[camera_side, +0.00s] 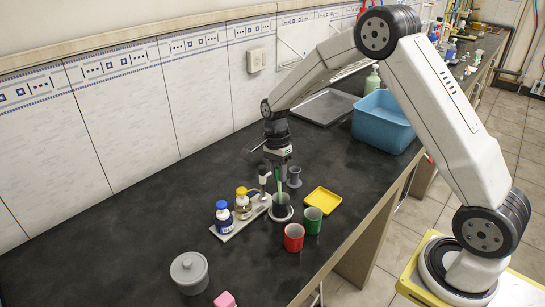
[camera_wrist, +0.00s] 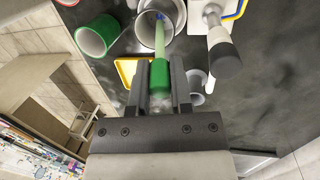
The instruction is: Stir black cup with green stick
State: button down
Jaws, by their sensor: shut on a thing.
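My gripper (camera_side: 278,164) is shut on a green stick (camera_side: 277,182) and points down over the bench. In the wrist view the stick's thick green end (camera_wrist: 160,78) sits between the two fingers of my gripper (camera_wrist: 161,68). The stick's lower end reaches inside a dark grey cup (camera_side: 281,211), the darkest cup here, which stands upright on a pale round base. In the wrist view the cup (camera_wrist: 178,12) shows a pale rim, with the stick crossing over it and a bit of blue near its tip. I cannot tell whether the tip touches the cup's bottom.
A red cup (camera_side: 294,238) and a green cup (camera_side: 313,221) stand close at the right, before a yellow tray (camera_side: 323,199). Bottles (camera_side: 223,217) stand on a pale rack at the left. A blue basin (camera_side: 383,122) is behind.

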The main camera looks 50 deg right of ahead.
jog(key=shift+s+a+f, duration=0.15)
jog(key=shift+s+f, duration=0.05)
jog(key=shift+f, duration=0.75)
